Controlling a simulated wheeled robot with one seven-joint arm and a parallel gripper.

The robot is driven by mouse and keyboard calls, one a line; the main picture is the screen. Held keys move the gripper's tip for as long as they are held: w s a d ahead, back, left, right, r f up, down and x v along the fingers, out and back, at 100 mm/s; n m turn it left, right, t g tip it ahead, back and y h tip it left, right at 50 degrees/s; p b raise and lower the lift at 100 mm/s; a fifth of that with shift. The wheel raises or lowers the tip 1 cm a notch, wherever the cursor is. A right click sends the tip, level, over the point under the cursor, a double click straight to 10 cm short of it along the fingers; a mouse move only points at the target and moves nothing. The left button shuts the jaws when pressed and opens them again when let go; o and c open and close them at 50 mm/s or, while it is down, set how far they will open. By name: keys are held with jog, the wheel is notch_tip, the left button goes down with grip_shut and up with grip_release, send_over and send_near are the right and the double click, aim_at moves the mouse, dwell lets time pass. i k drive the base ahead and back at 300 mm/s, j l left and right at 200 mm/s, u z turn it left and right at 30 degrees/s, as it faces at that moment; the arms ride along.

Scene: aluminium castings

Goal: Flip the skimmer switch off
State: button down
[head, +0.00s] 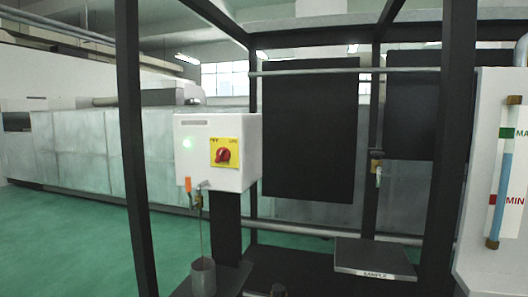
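A white switch box (240,155) is mounted on a dark post in the middle of the head view. Its front carries a red rotary knob (222,155) on a yellow plate (224,145). The small lettering on the plate is too blurred to read, so I cannot tell the knob's setting. A grey label (194,123) above the lamp is unreadable. My gripper is not in view.
Dark frame posts (131,150) stand left and right of the box. An orange-tipped piece (188,184) is under the box, above a grey cup (203,278). A SAMPLE shelf (375,257) and a level gauge (502,185) are at right. Green floor is clear at left.

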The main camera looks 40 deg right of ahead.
aim_at(223, 154)
jog(key=i+j+z, duration=0.8)
jog(key=j, duration=0.2)
